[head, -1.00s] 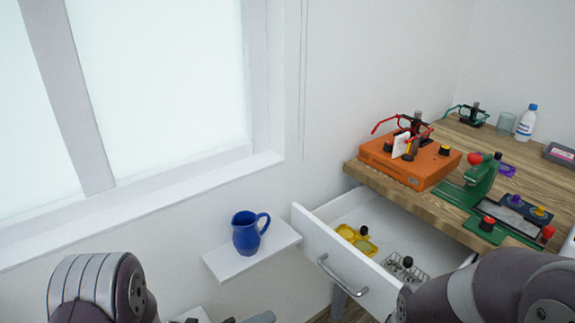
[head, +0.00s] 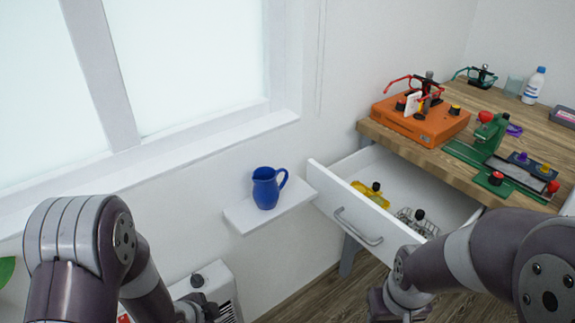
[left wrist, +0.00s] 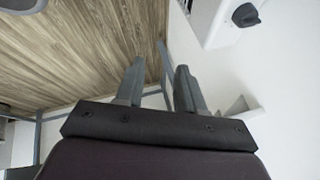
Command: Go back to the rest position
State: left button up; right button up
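My left arm comes in at the lower left of the head view and bends down to the bottom edge. In the left wrist view my left gripper (left wrist: 157,88) has its two grey fingers apart, with nothing between them. My right arm (head: 480,252) comes in from the right, in front of the drawer, and its wrist (head: 398,298) points down at the bottom edge. The right fingertips cannot be made out.
A white drawer (head: 335,205) stands open below the wooden worktop (head: 400,142), holding a yellow item (head: 372,195) and a wire basket (head: 408,217). A blue jug (head: 266,190) stands on a small white shelf (head: 240,218). A white heater-like unit (head: 215,275) is below. The worktop carries an orange box (head: 420,122).

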pick_arm(q)
jog(key=s+a+r+n+g+y, duration=0.25)
jog(key=s+r+n+g, duration=0.25)
jog(key=s+r+n, duration=0.6)
jog(key=w+r+n+p, duration=0.1)
jog(key=w+r+p, duration=0.1)
jog(key=r+p, duration=0.6)
jog(key=w+r+n+t+p, duration=0.1)
jog(key=w+r+p, duration=0.1)
jog(key=r+p, duration=0.6)
jog(key=shift+w+d+r, duration=0.25)
jog(key=shift+d+r, duration=0.2)
